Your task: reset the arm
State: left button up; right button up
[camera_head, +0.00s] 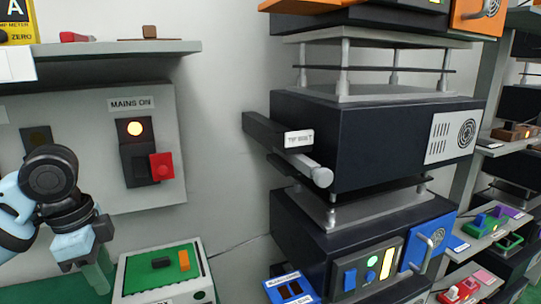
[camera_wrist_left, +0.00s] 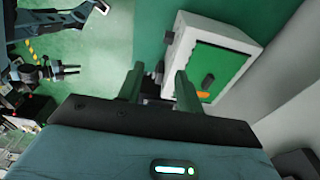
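My left gripper (camera_head: 97,270) is at the lower left of the head view, left of the green-topped box and below the wall panel. In the left wrist view its two fingers (camera_wrist_left: 160,88) stand apart, with nothing held between them. No arm-reset control can be made out for certain.
The grey wall panel (camera_head: 95,110) has a lit MAINS ON switch with a red knob (camera_head: 161,166). The green-topped box (camera_head: 165,268) carries a black knob and an orange lever. Stacked dark equipment (camera_head: 380,140) stands right. Bare wall lies between.

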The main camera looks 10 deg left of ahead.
pick_arm(q)
jog(key=s+d+f+n+h, duration=0.15)
jog(key=d+f, duration=0.25)
jog(key=f, duration=0.4)
jog(key=s+d+f+t, duration=0.1)
jog(key=s+d+f, duration=0.1)
jog(key=d+f, duration=0.4)
jog(key=s+d+f+n, duration=0.1)
jog(key=d+f, duration=0.2)
jog(key=f, duration=0.6)
jog(key=s+a+f+n+y, duration=0.15)
jog(key=s+f+n, duration=0.3)
jog(key=s, duration=0.45)
jog(key=s+a+f+n+y, duration=0.1)
jog(key=s+a+f+n, duration=0.15)
jog(key=s+f, duration=0.45)
jog(key=w+d+f+t+h, duration=0.1)
jog(key=w+d+f+t, duration=0.2)
jog(key=f+t, duration=0.4)
jog(key=shift+w+d+f+t+h, duration=0.2)
jog(key=shift+w+f+t+h, duration=0.15)
jog(key=shift+w+f, duration=0.25)
jog(key=shift+n, duration=0.25)
